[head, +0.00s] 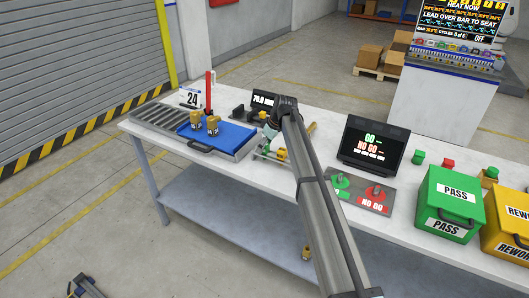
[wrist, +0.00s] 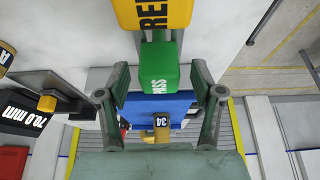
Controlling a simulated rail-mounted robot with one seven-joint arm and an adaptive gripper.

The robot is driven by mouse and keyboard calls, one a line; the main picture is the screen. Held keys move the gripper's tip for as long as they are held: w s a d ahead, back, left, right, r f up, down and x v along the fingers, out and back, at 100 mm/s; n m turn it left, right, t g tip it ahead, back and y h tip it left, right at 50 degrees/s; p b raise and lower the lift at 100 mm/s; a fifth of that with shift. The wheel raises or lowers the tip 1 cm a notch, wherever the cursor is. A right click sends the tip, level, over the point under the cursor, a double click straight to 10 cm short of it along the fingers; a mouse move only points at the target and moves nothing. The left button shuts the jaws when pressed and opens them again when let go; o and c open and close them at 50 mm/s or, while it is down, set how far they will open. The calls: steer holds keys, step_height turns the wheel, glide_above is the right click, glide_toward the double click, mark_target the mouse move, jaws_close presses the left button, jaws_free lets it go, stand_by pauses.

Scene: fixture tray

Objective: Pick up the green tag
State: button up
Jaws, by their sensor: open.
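My gripper (head: 271,127) is over the middle of the bench, left of the display and well away from both, partly hidden by my arm.
A blue tray (head: 232,136) holds yellow-topped parts at the left. The GO/NO GO plate (head: 360,194) lies before the display (head: 374,144). A red piece (head: 448,163) stands between the green pieces. The PASS bin (head: 437,190) and yellow REWORK bin (head: 499,222) fill the right.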

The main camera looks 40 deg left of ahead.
steer(key=c, duration=1.2)
steer(key=shift+r, duration=0.15)
steer(key=shift+c, duration=0.2)
